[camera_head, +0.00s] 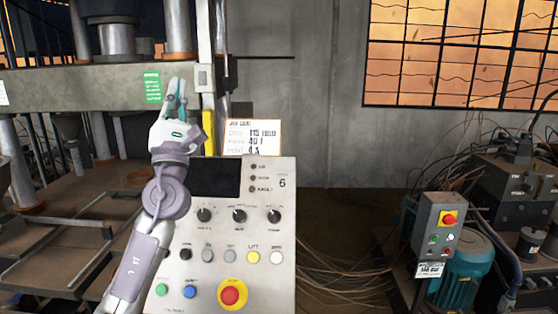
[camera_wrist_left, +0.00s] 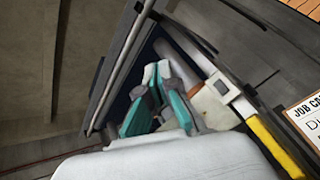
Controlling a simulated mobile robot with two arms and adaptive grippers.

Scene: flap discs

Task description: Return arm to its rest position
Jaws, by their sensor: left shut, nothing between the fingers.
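My left arm comes in from the lower left in the head view and reaches up in front of the left side of the control panel (camera_head: 262,235). My left gripper (camera_head: 177,84) points upward, shut and empty, in front of the press's crossbeam. In the left wrist view its teal fingers (camera_wrist_left: 158,70) meet at the tips with nothing between them. The arm covers the panel's left edge and part of its dark screen (camera_head: 215,178). My right gripper is not in view.
A job card (camera_head: 254,138) stands on top of the panel, beside a yellow post (camera_head: 209,134). The press frame (camera_head: 70,88) fills the left. A grey switch box (camera_head: 439,228) and a teal motor (camera_head: 464,275) stand at right. Cables lie on the floor between.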

